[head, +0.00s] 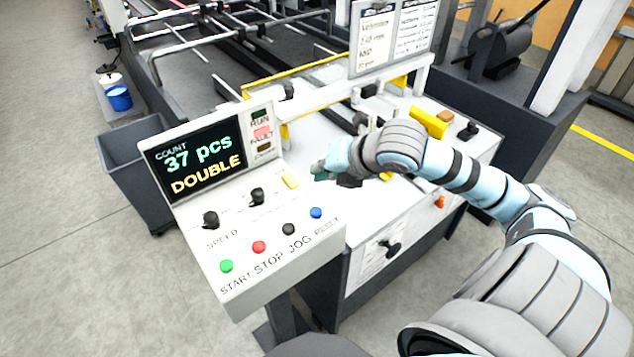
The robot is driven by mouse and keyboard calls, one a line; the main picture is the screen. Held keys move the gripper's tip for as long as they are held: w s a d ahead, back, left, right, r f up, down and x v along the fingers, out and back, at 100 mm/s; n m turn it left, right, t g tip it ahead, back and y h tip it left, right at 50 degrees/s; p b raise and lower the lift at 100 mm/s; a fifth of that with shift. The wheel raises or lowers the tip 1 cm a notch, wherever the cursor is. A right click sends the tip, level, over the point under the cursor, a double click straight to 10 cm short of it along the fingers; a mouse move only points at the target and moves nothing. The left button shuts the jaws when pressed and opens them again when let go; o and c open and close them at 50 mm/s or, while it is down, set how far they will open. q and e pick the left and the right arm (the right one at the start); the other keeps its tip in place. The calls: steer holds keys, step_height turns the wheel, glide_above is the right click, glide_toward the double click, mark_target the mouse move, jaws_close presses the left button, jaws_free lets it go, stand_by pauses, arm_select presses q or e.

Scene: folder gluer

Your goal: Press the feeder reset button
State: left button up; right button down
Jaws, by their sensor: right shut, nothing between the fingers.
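The blue button (316,212) above the RESET label is at the right end of the button row on the sloped control panel (215,245). A black JOG button (288,228), a red STOP button (259,246) and a green START button (226,266) sit to its left. My right arm comes in from the right. Its gripper (318,169) is shut and empty, above the blue button in the picture and apart from it, near the panel's upper right edge. My left gripper is not in view.
The panel's display (193,157) reads COUNT 37 pcs and DOUBLE, with a lit FAULT lamp (262,132) beside it. A grey bin (136,150) stands left. The floor in front is clear.

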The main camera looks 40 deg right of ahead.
mark_target(319, 209)
steer(key=f+b, duration=0.1)
steer(key=f, duration=0.1)
steer(key=w+f+b, duration=0.1)
steer(key=f+b, duration=0.3)
steer(key=b, duration=0.1)
steer(key=f+b, duration=0.1)
steer(key=f, duration=0.1)
steer(key=shift+s, duration=0.3)
steer(key=shift+w+f+b, duration=0.15)
steer(key=shift+f+b, duration=0.3)
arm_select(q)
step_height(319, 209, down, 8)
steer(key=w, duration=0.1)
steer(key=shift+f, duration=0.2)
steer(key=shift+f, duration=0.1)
arm_select(e)
steer(key=shift+f, duration=0.35)
